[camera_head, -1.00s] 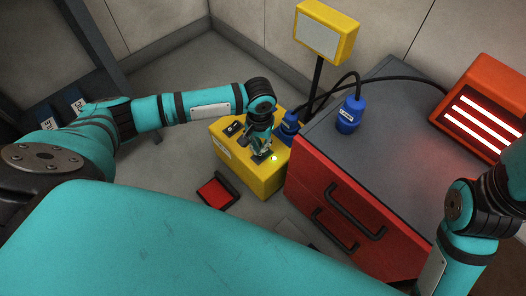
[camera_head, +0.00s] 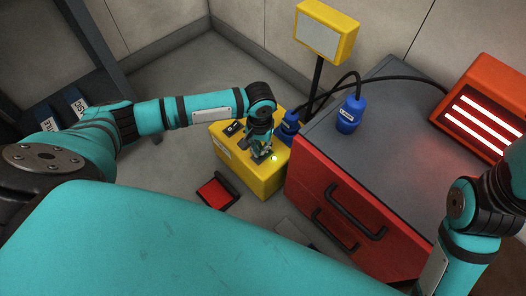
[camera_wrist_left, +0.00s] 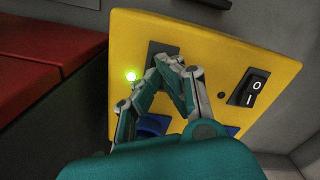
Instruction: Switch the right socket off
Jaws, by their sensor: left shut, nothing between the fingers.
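The yellow socket box (camera_head: 262,181) stands on the floor left of the red cabinet. My left gripper (camera_head: 264,154) is shut and empty, with its fingertips low over the box's top face. In the left wrist view, the shut fingertips (camera_wrist_left: 174,62) are at a dark switch (camera_wrist_left: 160,50), covering part of it; I cannot tell whether they touch. The right gripper is out of view.
A blue plug (camera_head: 289,128) stands at the box's back, close to the gripper. Another blue plug (camera_head: 349,114) is on the grey-topped cabinet (camera_head: 392,95). A yellow sign (camera_head: 326,35) stands on a post behind. A red-and-black item (camera_head: 215,193) lies on the floor in front.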

